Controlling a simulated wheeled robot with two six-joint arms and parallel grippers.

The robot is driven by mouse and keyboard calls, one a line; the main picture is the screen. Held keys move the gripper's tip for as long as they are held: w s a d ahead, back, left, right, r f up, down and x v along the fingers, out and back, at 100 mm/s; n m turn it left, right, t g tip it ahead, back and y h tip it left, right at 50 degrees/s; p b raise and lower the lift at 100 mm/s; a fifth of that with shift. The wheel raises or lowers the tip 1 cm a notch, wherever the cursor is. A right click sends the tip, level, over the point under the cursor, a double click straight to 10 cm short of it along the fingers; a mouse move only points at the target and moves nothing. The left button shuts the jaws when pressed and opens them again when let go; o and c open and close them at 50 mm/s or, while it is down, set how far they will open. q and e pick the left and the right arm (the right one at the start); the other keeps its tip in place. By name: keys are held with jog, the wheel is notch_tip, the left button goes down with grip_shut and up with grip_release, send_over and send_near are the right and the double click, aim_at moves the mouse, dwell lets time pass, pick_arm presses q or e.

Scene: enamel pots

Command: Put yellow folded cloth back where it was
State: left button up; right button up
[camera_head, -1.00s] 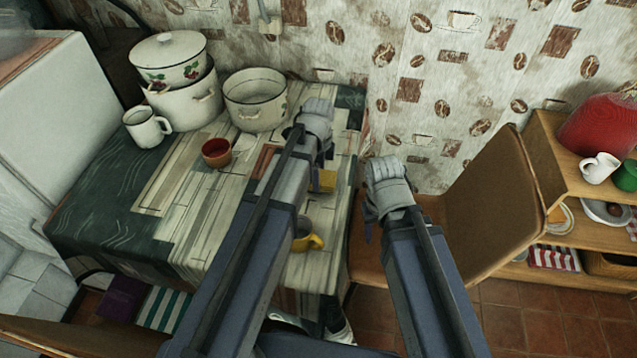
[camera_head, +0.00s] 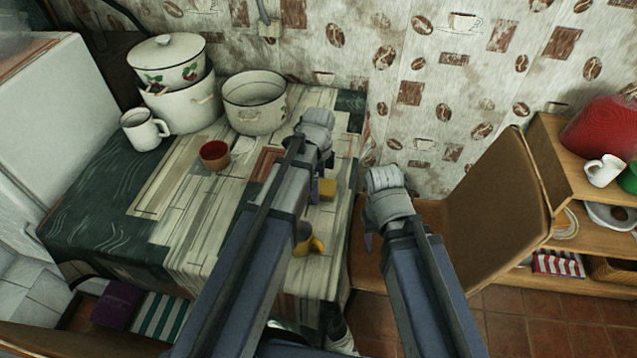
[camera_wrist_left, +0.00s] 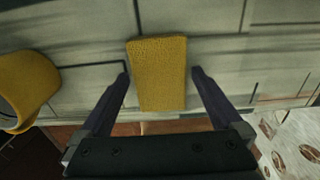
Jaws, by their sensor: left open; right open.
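The yellow folded cloth (camera_head: 327,189) lies on the table near its right edge, partly hidden by my left arm in the head view. In the left wrist view the cloth (camera_wrist_left: 157,75) lies between the spread fingers of my left gripper (camera_wrist_left: 160,78), with a gap on each side. The gripper is open and not closed on it. How far the fingers are above the table is hard to tell. My right gripper (camera_head: 369,228) is open and empty, to the right of the table edge by the chair; its fingers are mostly hidden.
A yellow mug (camera_head: 314,246) is close to the cloth, also in the left wrist view (camera_wrist_left: 28,90). A red-brown cup (camera_head: 214,154), white mug (camera_head: 145,130) and enamel pots (camera_head: 255,104) stand further left. A brown chair (camera_head: 497,205) and wooden shelf (camera_head: 580,235) are right.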

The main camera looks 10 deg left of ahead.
jog(key=shift+r, duration=0.1)
pick_arm(q)
notch_tip(320, 180, up, 12)
jog(key=p, duration=1.2)
jog(key=s+d+n, duration=0.3)
jog(key=s+n, duration=0.4)
jog(key=s, duration=0.1)
jog(key=s+d+n+y, duration=0.1)
jog(key=s+d+n, duration=0.2)
jog(key=s+n, duration=0.4)
jog(key=shift+s+r, duration=0.2)
jog(key=shift+s, duration=0.2)
pick_arm(e)
notch_tip(320, 180, up, 12)
pick_arm(q)
jog(key=shift+c, duration=0.2)
pick_arm(e)
jog(key=shift+c, duration=0.2)
